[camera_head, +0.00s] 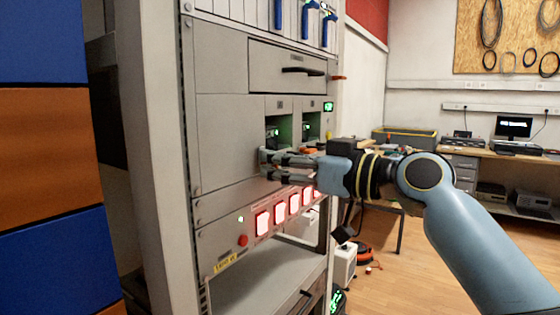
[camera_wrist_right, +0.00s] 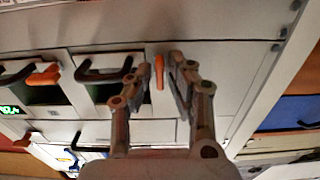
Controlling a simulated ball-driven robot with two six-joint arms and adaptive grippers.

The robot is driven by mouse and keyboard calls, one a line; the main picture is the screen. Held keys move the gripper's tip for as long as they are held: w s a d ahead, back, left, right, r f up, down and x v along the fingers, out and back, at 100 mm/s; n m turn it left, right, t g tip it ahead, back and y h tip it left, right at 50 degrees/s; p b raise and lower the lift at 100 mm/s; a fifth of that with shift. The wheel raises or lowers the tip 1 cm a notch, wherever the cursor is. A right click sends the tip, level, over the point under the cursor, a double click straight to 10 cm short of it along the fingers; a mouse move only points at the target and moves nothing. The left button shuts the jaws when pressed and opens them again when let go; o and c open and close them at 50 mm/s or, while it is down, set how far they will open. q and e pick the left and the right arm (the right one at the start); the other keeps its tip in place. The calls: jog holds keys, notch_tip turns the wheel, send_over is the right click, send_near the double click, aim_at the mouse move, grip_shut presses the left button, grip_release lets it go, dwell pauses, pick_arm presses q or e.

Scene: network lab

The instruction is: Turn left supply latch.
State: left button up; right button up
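Two supply modules with dark handles sit side by side in the rack. The left supply (camera_head: 279,131) shows in the head view, and in the wrist view it is the nearer one to my fingers, by its black handle (camera_wrist_right: 103,74). Its orange latch (camera_wrist_right: 159,72) stands upright in the wrist view, between my fingertips. My right gripper (camera_head: 266,164) is open at the rack front; in the wrist view its fingertips (camera_wrist_right: 160,66) flank the latch with a visible gap on each side. In the head view my fingers hide this latch. My left gripper is in neither view.
The right supply (camera_head: 311,126) is beside it; its orange latch (camera_wrist_right: 43,75) lies tilted in the wrist view. Below is a panel with red-lit switches (camera_head: 262,222). A drawer (camera_head: 287,66) is above. A workbench (camera_head: 480,153) stands at the right, with open floor before it.

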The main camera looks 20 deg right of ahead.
jog(key=shift+c, duration=0.2)
grip_shut()
jog(key=shift+m, duration=0.4)
jog(key=m+p, duration=0.8)
jog(key=m, duration=0.9)
jog(key=shift+w+d+p, duration=0.1)
jog(key=shift+d+p, duration=0.05)
jog(key=shift+p, duration=0.15)
jog(key=shift+f, duration=0.1)
